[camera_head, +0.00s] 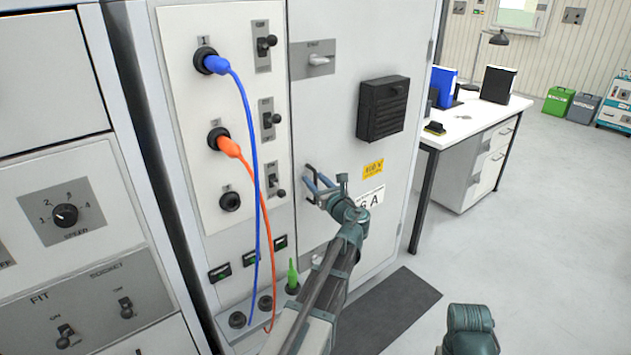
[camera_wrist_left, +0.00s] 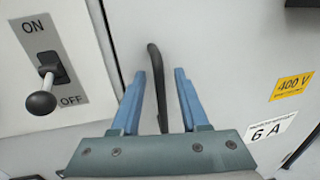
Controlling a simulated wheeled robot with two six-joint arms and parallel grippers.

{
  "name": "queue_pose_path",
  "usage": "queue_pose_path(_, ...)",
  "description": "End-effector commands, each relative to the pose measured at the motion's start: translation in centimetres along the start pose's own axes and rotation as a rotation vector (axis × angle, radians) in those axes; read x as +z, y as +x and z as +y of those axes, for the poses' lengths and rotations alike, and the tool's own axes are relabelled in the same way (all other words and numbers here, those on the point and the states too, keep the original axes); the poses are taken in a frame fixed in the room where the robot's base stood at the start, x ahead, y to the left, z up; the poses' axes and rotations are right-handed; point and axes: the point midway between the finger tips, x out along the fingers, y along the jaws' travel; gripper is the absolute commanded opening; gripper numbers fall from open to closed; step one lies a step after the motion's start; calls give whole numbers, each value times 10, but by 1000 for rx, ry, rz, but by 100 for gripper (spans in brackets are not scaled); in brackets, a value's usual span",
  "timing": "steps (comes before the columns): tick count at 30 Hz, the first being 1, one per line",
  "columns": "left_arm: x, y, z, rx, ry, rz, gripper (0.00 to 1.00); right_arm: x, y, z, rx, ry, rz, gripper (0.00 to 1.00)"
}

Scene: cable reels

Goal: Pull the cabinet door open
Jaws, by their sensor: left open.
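The light grey cabinet door (camera_head: 335,125) is shut, flush with the cabinet front. It also fills the middle of the left wrist view (camera_wrist_left: 220,60). A dark upright bar handle (camera_wrist_left: 155,75) stands on the door near its left edge. My left gripper (camera_head: 311,178) is open at the door's left side. In the left wrist view its two blue fingers (camera_wrist_left: 160,85) are on either side of the handle, with gaps to it. The handle's lower end is hidden behind the gripper's body. In the head view the handle is hard to make out. My right gripper is out of view.
Left of the door, a panel (camera_head: 208,190) carries switches and sockets with a blue cable (camera_head: 245,110) and an orange cable (camera_head: 262,205) hanging down. A black vent box (camera_head: 383,107) sticks out from the door. A desk (camera_head: 470,125) stands at the right; the floor before it is clear.

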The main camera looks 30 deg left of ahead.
Motion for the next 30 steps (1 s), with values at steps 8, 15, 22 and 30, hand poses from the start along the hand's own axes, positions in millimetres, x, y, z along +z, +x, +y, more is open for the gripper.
queue_pose_path(8, 0, 0, 0, 0, 0, 0, 34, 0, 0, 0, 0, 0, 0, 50)
queue_pose_path(15, 0, 0, 0, 0, 0, 0, 0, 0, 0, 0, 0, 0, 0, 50)
queue_pose_path(22, 0, 0, 0, 0, 0, 0, 0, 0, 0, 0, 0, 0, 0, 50)
queue_pose_path(30, 0, 0, 0, 0, 0, 0, 0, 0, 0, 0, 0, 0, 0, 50)
